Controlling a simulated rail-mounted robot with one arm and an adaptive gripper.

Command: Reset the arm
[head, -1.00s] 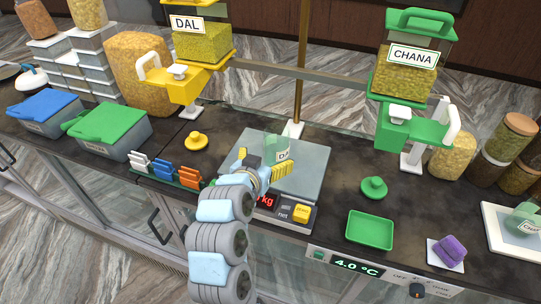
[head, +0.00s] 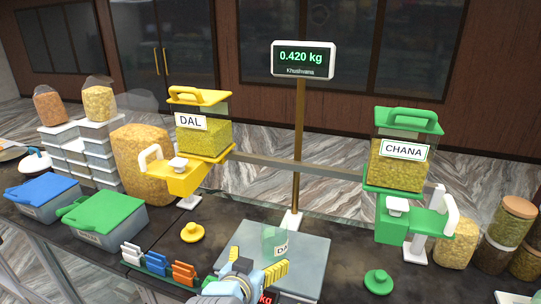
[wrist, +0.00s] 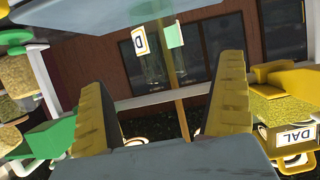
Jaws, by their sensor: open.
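My gripper (head: 256,268) is at the bottom of the head view, just in front of the weighing scale's plate (head: 312,262). Its yellow fingers are spread, and the wrist view shows the open gap between them (wrist: 165,110) with nothing held. A clear greenish jar (head: 272,240) with a partly hidden label stands upright on the plate, just behind the gripper. In the wrist view a label with a "D" and a green patch show beyond the fingers.
A display (head: 303,58) on a pole reads 0.420 kg. The yellow DAL dispenser (head: 203,138) stands left, the green CHANA dispenser (head: 399,165) right. A yellow lid (head: 193,232), green lid (head: 379,282), colored clips (head: 157,264) and blue and green tubs (head: 104,214) lie on the counter.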

